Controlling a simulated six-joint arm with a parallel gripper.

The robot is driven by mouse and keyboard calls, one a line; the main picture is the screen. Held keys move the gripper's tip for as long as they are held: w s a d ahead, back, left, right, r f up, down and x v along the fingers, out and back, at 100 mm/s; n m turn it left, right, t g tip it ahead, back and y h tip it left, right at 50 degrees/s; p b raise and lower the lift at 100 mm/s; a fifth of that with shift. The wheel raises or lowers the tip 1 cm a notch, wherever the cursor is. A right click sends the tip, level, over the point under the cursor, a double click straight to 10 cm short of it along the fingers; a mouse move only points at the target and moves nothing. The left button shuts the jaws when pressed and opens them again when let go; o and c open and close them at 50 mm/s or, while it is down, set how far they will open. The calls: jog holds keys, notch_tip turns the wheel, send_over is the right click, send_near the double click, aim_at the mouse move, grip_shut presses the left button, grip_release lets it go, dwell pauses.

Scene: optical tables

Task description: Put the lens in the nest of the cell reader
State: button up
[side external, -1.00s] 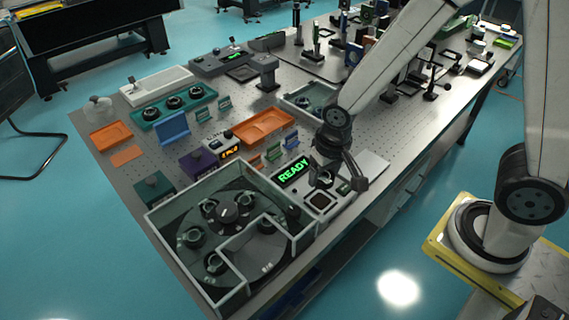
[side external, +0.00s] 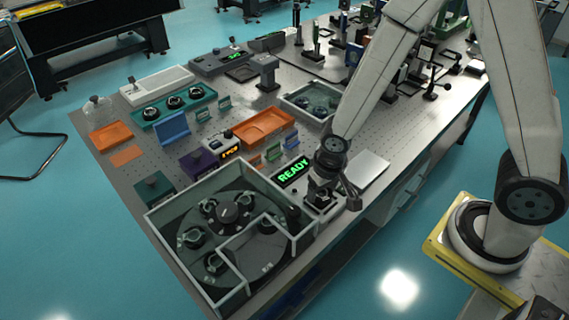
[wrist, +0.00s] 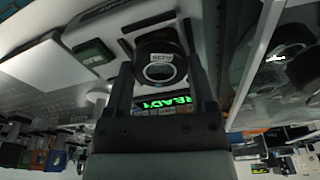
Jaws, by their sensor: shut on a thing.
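My gripper (side external: 324,186) is low over the cell reader, whose green READY display (side external: 293,170) shows just left of it. In the wrist view, my gripper (wrist: 161,85) is shut on the lens (wrist: 159,62), a dark round mount with a pale label and a clear round face. The lens sits between the two fingers. The READY display also shows beyond the lens in the wrist view (wrist: 164,104). The nest is hidden behind the gripper and lens, so I cannot tell whether the lens touches it.
A clear-walled enclosure (side external: 181,209) with a dark carousel (side external: 231,215) stands close at the left of the reader. A pale flat plate (side external: 367,168) lies to the right. Orange trays (side external: 264,125) and small coloured holders sit farther back.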

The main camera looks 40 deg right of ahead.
aim_at(327, 196)
jog(key=shift+f, duration=0.4)
jog(key=shift+f, duration=0.15)
jog(key=o, duration=1.2)
jog(key=shift+r, duration=0.2)
jog(key=shift+s+a+r, duration=0.1)
jog(key=shift+s+r, duration=0.15)
jog(key=shift+r, duration=1.7)
jog(key=shift+s+r, duration=0.2)
jog(key=shift+r, duration=1.8)
jog(key=shift+s+a+r, duration=0.1)
jog(key=shift+s+r, duration=0.15)
jog(key=shift+r, duration=1.7)
jog(key=shift+d, duration=0.2)
jog(key=shift+s+d+f+n+t, duration=0.2)
jog(key=shift+s+d+n, duration=0.15)
jog(key=shift+d, duration=0.6)
jog(key=shift+s+d+f+n+t, duration=0.1)
jog(key=shift+s+d+n+t, duration=0.25)
jog(key=shift+d, duration=0.6)
jog(key=shift+s+d+f+n+t, duration=0.15)
jog(key=shift+d+n, duration=0.25)
jog(key=shift+d, duration=0.55)
